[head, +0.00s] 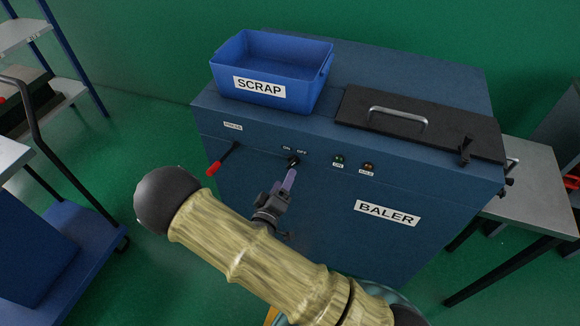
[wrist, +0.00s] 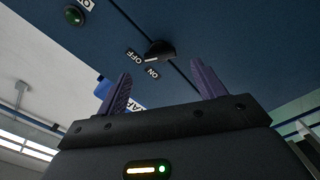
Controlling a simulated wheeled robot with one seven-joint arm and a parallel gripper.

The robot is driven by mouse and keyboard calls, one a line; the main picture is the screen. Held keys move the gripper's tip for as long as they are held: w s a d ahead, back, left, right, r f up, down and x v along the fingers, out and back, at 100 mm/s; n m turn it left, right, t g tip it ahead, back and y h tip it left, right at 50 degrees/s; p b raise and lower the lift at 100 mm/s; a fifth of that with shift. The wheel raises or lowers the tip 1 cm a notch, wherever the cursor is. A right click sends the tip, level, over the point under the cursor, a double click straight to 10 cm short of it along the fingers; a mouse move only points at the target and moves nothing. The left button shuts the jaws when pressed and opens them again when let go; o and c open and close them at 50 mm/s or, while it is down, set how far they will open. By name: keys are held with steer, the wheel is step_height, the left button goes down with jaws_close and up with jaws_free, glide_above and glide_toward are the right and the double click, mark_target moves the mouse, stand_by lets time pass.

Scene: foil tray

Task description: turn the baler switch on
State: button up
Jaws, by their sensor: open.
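The baler (head: 330,215) is a large blue cabinet. Its switch (head: 293,162) is a small black knob on the front, below the ON and OFF labels; ON is at left, OFF at right. The switch also shows in the wrist view (wrist: 160,49), with a pale mark on the side toward the OFF label; its exact setting is hard to read. My gripper (head: 289,178) is just in front of and below the switch in the head view. In the wrist view its purple fingers (wrist: 160,70) are spread and empty, with the knob beyond their tips, seemingly untouched.
A red-handled lever (head: 222,160) sticks out left of the switch. Green (head: 338,160) and amber (head: 368,166) lamps are to its right. A blue SCRAP bin (head: 312,92) and a dark hatch with a handle (head: 420,128) are on top. A grey table (head: 530,180) stands at right.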

mark_target(291, 166)
steer(key=x, duration=0.6)
steer(key=shift+w, duration=0.2)
steer(key=c, duration=1)
